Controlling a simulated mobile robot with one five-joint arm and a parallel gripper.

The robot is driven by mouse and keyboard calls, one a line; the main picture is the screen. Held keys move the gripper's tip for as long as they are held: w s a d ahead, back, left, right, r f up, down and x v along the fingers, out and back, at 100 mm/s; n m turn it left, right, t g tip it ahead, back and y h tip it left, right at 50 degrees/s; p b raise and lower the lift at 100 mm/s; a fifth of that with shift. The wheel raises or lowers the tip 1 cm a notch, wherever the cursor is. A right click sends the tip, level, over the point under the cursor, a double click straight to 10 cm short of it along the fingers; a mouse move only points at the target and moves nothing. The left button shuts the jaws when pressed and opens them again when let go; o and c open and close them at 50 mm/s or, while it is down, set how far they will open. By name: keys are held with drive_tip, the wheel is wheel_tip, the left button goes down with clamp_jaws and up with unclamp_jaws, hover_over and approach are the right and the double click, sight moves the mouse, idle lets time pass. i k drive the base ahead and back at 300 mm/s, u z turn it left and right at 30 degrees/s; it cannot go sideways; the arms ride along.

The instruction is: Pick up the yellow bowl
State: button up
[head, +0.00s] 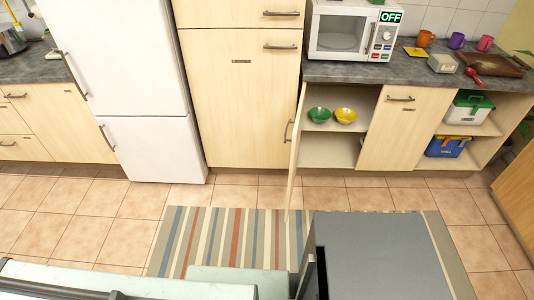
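The yellow bowl (345,116) sits on the upper shelf inside an open lower cabinet (329,149), below the microwave. A green bowl (319,115) stands just left of it on the same shelf. The bowls look upright, and I see no object in front of the yellow one. My gripper is not in view, so I cannot see its state or its distance from the bowl.
The cabinet's open door (296,150) juts into the room left of the bowls. A microwave (346,32) stands on the counter above. A striped rug (215,236) covers the floor in front. Lidded boxes (468,107) fill open shelves at right.

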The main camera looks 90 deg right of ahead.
sight(345, 116)
drive_tip(key=i, duration=0.35)
drive_tip(key=z, duration=3.5)
drive_tip(key=i, duration=0.5)
drive_tip(key=u, duration=0.05)
drive_tip(key=k, duration=0.9)
drive_tip(key=u, duration=0.15)
drive_tip(key=i, duration=0.65)
drive_tip(key=z, duration=0.4)
